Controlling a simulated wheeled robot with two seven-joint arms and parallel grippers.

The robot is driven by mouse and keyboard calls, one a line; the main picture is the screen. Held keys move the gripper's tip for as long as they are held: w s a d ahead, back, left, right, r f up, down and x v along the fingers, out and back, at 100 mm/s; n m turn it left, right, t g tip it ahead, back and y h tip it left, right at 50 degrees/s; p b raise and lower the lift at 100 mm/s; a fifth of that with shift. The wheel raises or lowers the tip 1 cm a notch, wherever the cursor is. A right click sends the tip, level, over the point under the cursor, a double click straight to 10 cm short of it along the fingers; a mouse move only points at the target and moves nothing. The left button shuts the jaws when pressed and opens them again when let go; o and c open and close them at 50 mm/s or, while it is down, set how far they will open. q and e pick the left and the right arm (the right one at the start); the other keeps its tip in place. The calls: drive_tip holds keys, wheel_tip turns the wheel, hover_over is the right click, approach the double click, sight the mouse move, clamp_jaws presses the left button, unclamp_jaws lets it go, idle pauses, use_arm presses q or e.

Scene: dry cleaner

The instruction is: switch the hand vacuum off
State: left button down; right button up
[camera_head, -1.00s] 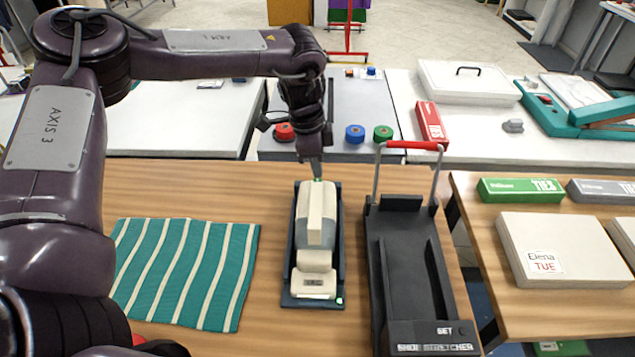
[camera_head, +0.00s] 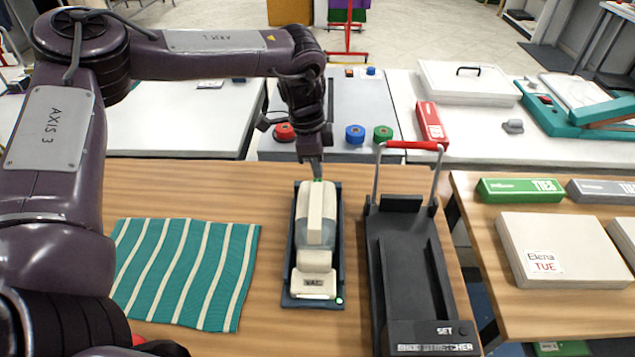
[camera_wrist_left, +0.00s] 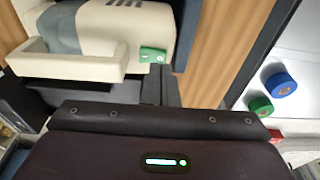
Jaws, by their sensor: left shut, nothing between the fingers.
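The hand vacuum (camera_head: 314,230) is cream with a grey-blue middle. It lies in a dark blue cradle (camera_head: 288,262) on the wooden table. A small green light shows at the cradle's near right corner. My left gripper (camera_head: 317,172) points down, shut and empty, at the vacuum's far end. In the left wrist view, the vacuum (camera_wrist_left: 125,30) is at the top, with a green switch (camera_wrist_left: 152,55) close to my shut fingertips (camera_wrist_left: 160,72). I cannot tell whether they touch it. My right gripper is out of view.
A green striped cloth (camera_head: 185,270) lies left of the cradle. A black shoe stretcher (camera_head: 400,235) with a red-handled bar stands close on the right. Red, blue and green round pieces sit on the grey table (camera_head: 360,100) behind.

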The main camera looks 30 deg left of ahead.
sight(316, 180)
use_arm(q)
drive_tip(key=shift+f+b, duration=0.3)
drive_tip(key=shift+f, duration=0.55)
idle(0.6)
wheel_tip(316, 180, up, 7)
drive_tip(key=p, duration=0.7)
idle(0.7)
